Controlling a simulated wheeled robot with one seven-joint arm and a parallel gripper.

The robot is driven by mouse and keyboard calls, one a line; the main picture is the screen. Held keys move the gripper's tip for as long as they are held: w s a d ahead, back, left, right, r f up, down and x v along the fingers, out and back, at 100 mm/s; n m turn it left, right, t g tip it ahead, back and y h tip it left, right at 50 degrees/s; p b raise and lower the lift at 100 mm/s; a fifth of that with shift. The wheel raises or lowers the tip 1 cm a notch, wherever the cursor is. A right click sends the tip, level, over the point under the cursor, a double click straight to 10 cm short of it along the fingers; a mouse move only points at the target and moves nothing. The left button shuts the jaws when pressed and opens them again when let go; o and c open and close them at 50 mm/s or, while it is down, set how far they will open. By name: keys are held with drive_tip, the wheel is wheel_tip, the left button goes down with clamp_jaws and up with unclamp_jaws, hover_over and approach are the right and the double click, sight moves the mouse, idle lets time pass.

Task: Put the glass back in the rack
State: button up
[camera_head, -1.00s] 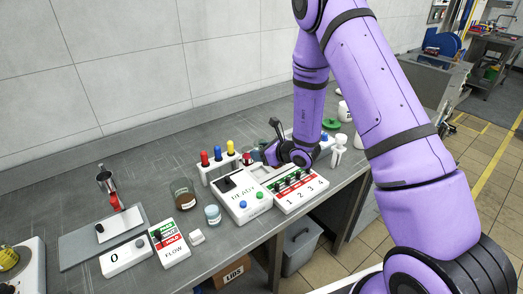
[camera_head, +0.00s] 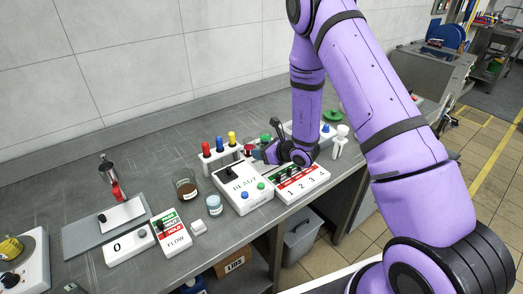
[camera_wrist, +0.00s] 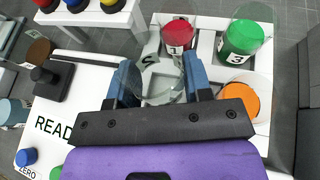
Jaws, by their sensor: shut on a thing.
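My gripper (camera_wrist: 162,82) has blue fingers shut on a clear glass (camera_wrist: 153,88), which shows between them in the wrist view. The glass is see-through, so its lower edge is hard to make out. Beyond it is a white frame (camera_wrist: 203,48) with a red-filled clear vessel marked 1 (camera_wrist: 178,36) and a green one marked 3 (camera_wrist: 242,38). An orange one (camera_wrist: 241,98) sits at the right finger. In the head view my gripper (camera_head: 268,153) is just behind the READY box, and the glass cannot be made out there.
The white READY box (camera_head: 242,190) and a numbered panel (camera_head: 303,184) stand in front of my gripper. A white stand with red, blue and yellow tops (camera_head: 210,167) is to the left. A brown beaker (camera_head: 186,186) and a small jar (camera_head: 214,206) stand nearby. The back left bench is clear.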

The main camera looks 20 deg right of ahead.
drive_tip(key=shift+f, duration=0.2)
idle(0.5)
drive_tip(key=shift+f, duration=1)
drive_tip(key=shift+s+f, duration=0.4)
drive_tip(key=shift+f, duration=0.35)
drive_tip(key=o, duration=1.5)
drive_tip(key=shift+o, duration=0.2)
drive_tip(key=shift+r, duration=0.15)
drive_tip(key=shift+w+r, duration=0.3)
drive_tip(key=shift+r, duration=0.35)
drive_tip(key=shift+o, duration=0.2)
drive_tip(key=shift+w+r, duration=0.1)
drive_tip(key=shift+r, duration=2.1)
